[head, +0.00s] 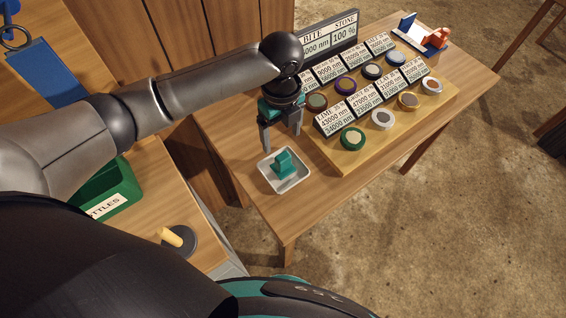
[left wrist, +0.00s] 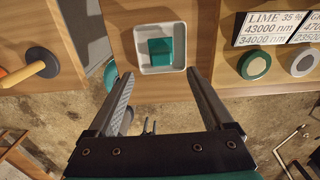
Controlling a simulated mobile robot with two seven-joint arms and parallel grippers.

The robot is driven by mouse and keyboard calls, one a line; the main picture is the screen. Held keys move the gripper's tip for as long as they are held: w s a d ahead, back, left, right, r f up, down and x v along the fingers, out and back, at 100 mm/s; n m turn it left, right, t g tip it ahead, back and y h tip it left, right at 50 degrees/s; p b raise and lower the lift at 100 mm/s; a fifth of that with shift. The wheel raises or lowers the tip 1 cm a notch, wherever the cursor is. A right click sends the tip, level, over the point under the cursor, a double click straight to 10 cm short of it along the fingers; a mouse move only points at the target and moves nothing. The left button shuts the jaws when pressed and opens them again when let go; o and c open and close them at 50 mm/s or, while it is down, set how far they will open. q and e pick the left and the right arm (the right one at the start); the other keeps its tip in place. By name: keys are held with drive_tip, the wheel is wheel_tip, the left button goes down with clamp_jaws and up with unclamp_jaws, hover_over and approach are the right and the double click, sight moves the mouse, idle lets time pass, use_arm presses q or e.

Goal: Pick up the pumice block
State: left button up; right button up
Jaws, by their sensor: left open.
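A teal block (head: 284,164), the only loose block I see and so apparently the pumice block, sits in a small square white dish (head: 304,184) on the wooden side table. In the left wrist view the block (left wrist: 162,51) lies in the dish (left wrist: 146,67), beyond the fingertips. My left gripper (head: 281,140) is open and empty, pointing down just behind the dish in the head view. In the left wrist view its two fingers (left wrist: 160,76) stand apart, wider than the block, which lies between their lines.
A wooden board (head: 330,158) with several coloured round pucks and label cards stands right of the dish. A green box (head: 112,190) and a yellow-handled tool (head: 172,238) are left.

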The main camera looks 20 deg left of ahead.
sight(283, 157)
use_arm(q)
wheel_tip(283, 157, down, 4)
drive_tip(key=shift+f, duration=0.2)
wheel_tip(283, 157, down, 5)
drive_tip(key=shift+d+f+b, duration=0.1)
drive_tip(key=shift+d+b, duration=0.05)
drive_tip(key=shift+b, duration=0.5)
clamp_jaws()
